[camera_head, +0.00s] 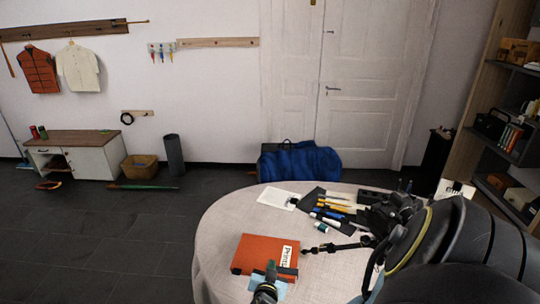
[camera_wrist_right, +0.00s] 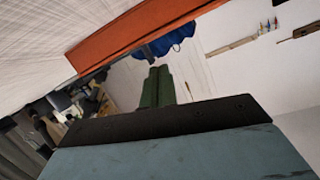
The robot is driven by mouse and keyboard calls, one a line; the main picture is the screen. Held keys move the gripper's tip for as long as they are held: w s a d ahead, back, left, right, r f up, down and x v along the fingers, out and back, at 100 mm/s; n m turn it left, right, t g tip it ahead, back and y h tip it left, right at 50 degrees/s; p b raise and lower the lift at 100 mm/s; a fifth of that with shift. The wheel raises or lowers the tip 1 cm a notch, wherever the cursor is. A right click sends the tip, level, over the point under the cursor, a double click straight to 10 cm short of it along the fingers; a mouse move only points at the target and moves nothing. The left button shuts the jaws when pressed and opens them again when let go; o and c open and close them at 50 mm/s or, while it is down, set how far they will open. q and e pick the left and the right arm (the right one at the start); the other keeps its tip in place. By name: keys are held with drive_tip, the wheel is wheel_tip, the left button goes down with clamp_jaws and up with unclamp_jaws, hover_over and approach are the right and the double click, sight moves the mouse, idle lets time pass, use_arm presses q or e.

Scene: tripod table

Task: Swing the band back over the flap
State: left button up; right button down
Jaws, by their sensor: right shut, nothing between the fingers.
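An orange-red box or folder (camera_head: 257,248) with a white label reading "Prints" (camera_head: 290,256) lies on the near part of the round table. Its edge is also in the right wrist view (camera_wrist_right: 145,28). My right gripper (camera_head: 271,266) is at the near edge of this box, in front of its face in the head view. In the right wrist view its greenish fingers (camera_wrist_right: 156,82) are together and hold nothing. I cannot tell whether they touch the box. I cannot make out the band or the flap. My left gripper is not in view.
The round table (camera_head: 220,220) has a pale cloth. Behind the box lie a white sheet (camera_head: 279,199), several pens (camera_head: 334,207), a dark buckled strap (camera_head: 335,246) and black camera gear (camera_head: 395,213). My right arm covers the table's right side. The table's left side is clear.

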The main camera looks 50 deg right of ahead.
idle(0.7)
drive_tip(key=s+a+r+p, duration=0.4)
drive_tip(key=a+r+p, duration=0.1)
drive_tip(key=a, duration=0.3)
drive_tip(key=shift+a+r+p, duration=0.4)
drive_tip(key=shift+r, duration=0.25)
